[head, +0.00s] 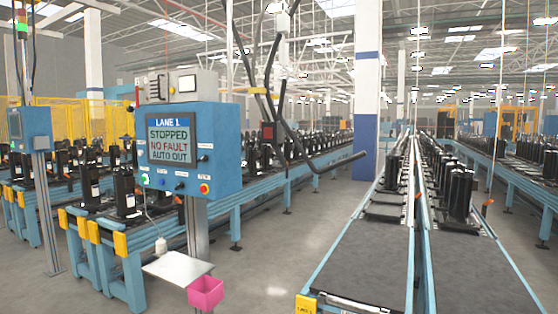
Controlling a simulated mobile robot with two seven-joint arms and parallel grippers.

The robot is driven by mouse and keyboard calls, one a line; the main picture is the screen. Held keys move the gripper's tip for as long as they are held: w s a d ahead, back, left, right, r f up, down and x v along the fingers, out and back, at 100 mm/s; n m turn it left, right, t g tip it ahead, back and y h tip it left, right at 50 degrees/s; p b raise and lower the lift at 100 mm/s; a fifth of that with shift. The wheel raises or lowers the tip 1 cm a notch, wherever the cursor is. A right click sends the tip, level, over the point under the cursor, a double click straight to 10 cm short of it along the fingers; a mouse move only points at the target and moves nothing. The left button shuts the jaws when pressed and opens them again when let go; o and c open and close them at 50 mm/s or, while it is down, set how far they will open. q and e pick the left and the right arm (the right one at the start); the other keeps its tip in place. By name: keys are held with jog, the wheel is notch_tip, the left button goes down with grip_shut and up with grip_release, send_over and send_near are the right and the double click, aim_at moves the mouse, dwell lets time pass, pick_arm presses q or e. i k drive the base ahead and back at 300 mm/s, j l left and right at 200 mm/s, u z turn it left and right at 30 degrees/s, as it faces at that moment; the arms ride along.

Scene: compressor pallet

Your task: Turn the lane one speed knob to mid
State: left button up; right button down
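The blue lane one control box (190,150) stands on a grey post left of centre. Its screen (171,141) reads LANE 1, STOPPED, NO FAULT, AUTO OUT. Along the lower front are a green button (145,179), small dark controls (180,187) and a red button on yellow (204,188). More small dark controls (203,158) sit right of the screen. The labels are too small to read, so I cannot tell which one is the speed knob or where it points. Neither of my grippers is in view.
A white shelf (177,267) and a pink bin (206,291) are below the box. Dark bent bars (290,130) hang right of it. Conveyors carry black compressors (125,189) behind it. A grey-topped conveyor (366,262) is at right. Bare floor (270,250) lies between.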

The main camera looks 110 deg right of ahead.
aim_at(205, 158)
jog(key=z, duration=3.3)
jog(key=i+j, duration=0.3)
jog(key=i, duration=0.2)
jog(key=i+j+z, duration=0.1)
jog(key=i+j, duration=0.2)
jog(key=i, duration=0.2)
jog(key=i+j, duration=0.35)
jog(key=i, duration=0.15)
